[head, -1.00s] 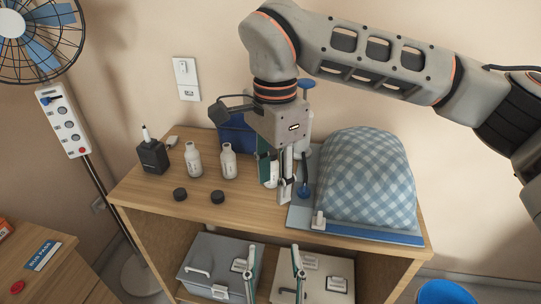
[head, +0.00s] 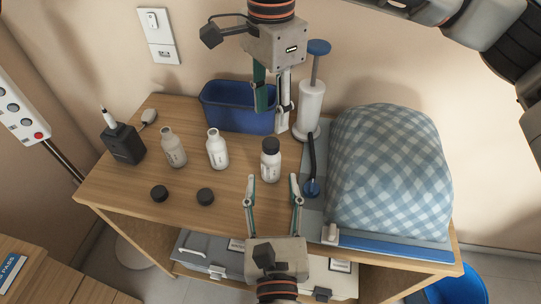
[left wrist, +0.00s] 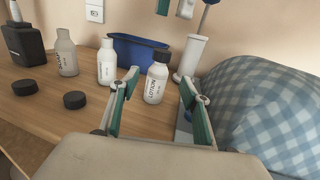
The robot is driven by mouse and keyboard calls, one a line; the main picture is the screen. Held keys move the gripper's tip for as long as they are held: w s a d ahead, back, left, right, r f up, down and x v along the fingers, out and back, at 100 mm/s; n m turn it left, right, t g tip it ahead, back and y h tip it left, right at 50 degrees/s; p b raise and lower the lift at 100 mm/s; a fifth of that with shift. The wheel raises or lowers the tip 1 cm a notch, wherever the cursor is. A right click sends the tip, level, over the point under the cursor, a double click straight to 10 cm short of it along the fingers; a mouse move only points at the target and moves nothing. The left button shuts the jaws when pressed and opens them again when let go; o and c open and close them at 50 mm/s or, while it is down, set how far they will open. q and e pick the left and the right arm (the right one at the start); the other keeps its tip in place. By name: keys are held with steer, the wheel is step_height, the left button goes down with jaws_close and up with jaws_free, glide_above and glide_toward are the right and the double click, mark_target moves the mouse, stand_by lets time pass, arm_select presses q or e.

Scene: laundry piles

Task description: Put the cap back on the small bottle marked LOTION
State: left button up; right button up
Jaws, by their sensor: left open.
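The small white LOTION bottle (head: 270,163) stands upright on the wooden top with a black cap (head: 271,145) on its mouth. Its label reads LOTION in the left wrist view (left wrist: 154,88). Whether the cap is fully seated I cannot tell. My left gripper (head: 272,178) is open and empty, low at the front edge, its fingertips pointing at the bottle from the near side. The fingertips also show in the left wrist view (left wrist: 159,78). My right gripper (head: 274,108) is open and empty above and behind the bottle, before the blue bin.
Two uncapped bottles (head: 217,149) (head: 174,147) stand left; two loose black caps (head: 205,196) (head: 159,193) lie before them. A dark charger box (head: 124,144), blue bin (head: 237,108), white roll holder (head: 310,103) and checkered bundle (head: 386,170) on a board surround the area.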

mark_target(271, 157)
arm_select(q)
steer(key=shift+s, duration=0.15)
steer(key=shift+w+a, duration=0.1)
steer(key=shift+w, duration=3.9)
jaws_close()
